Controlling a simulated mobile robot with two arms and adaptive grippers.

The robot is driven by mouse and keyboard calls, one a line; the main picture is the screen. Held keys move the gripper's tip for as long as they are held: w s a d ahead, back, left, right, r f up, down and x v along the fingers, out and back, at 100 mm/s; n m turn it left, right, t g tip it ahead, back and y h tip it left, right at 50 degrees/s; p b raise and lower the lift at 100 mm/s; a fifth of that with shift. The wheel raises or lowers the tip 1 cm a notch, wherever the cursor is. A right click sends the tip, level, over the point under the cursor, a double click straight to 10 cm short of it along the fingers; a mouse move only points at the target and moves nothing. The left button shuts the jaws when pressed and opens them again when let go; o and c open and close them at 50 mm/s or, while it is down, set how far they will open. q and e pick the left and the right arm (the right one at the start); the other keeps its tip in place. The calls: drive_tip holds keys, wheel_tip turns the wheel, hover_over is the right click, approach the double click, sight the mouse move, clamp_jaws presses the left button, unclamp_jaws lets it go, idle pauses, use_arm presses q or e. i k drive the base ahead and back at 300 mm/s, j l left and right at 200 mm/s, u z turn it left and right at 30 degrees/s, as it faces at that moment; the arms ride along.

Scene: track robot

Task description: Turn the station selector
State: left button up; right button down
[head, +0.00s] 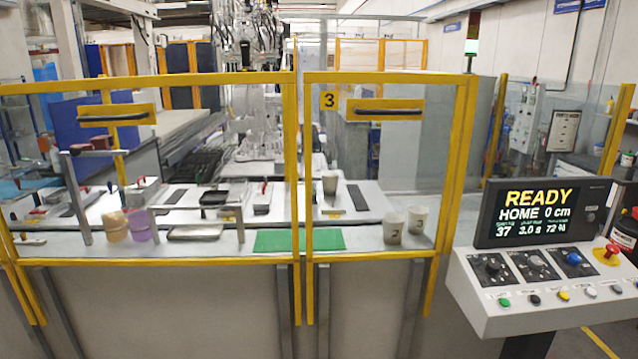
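A white control console (520,312) stands at the right, outside the yellow-framed cell. Its sloping top carries three dials on black plates: a black knob (492,264) at the left, a grey knob (536,262) in the middle and a blue knob (573,259) at the right. The labels are too small to read, so I cannot tell which is the station selector. The screen (541,213) above reads READY, HOME 0 cm, with 37, 3.0 s and 72 % below. Neither of my grippers is in view.
A red emergency button (607,252) sits right of the dials, with several small push buttons along the console's front. A yellow-framed fence (300,180) with clear panels closes off the bench. Behind it are cups marked 2 (394,229) and 3 (418,221) and a green mat (298,240).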

sight(492, 266)
drive_tip(key=z, duration=1.4)
